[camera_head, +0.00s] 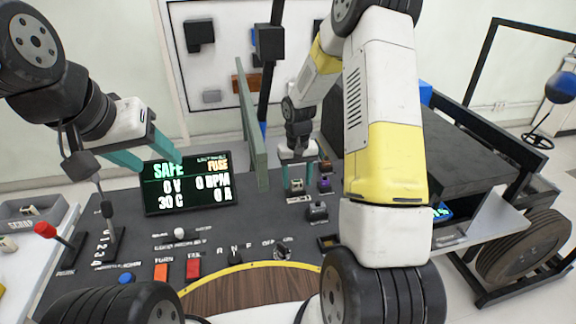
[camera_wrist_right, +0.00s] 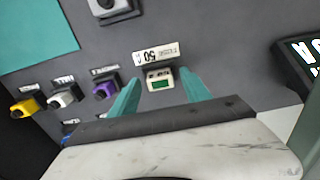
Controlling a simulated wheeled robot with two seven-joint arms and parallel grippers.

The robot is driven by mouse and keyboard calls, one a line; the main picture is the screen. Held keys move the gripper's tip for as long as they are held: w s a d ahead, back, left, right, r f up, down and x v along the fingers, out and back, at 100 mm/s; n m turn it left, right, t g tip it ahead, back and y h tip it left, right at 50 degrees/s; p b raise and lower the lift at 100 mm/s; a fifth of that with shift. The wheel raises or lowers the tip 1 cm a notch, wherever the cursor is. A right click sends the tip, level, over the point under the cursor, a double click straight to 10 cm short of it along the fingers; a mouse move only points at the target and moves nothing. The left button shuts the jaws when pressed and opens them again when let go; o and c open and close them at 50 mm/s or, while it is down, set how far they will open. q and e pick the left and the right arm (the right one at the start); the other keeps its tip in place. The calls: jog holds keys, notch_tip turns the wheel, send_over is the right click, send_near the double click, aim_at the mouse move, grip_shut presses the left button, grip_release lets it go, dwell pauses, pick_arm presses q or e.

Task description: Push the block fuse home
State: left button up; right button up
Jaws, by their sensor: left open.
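The block fuse (camera_wrist_right: 160,80), a small cream block with a green face, sits on the dark panel below a label reading 50 in the right wrist view. It also shows small in the head view (camera_head: 296,184). My right gripper (camera_wrist_right: 159,76) is open, its teal fingers on either side of the fuse with gaps visible. How deep the fuse sits cannot be told. My left gripper (camera_head: 161,167) is open and empty, in front of the display (camera_head: 190,187), which reads SAFE and FUSE.
Purple (camera_wrist_right: 105,90), white (camera_wrist_right: 63,98) and yellow (camera_wrist_right: 27,106) connectors sit in a row beside the fuse. A grey-green upright plate (camera_head: 252,130) stands left of my right gripper. A red-knobbed lever (camera_head: 46,230) and several switches occupy the front console.

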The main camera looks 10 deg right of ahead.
aim_at(297, 181)
jog(key=s+r+t, duration=0.1)
jog(key=s+r, duration=0.1)
jog(key=r, duration=0.8)
jog(key=s+r, duration=0.2)
jog(key=r, duration=0.7)
jog(key=s+a+r+t+y, duration=0.1)
jog(key=s+r, duration=0.4)
jog(key=s, duration=0.5)
jog(key=s+a+r+t+y, duration=0.1)
jog(key=s+r+t, duration=0.3)
jog(key=s, duration=0.6)
jog(key=shift+r, duration=0.6)
jog(key=shift+s+a, duration=0.1)
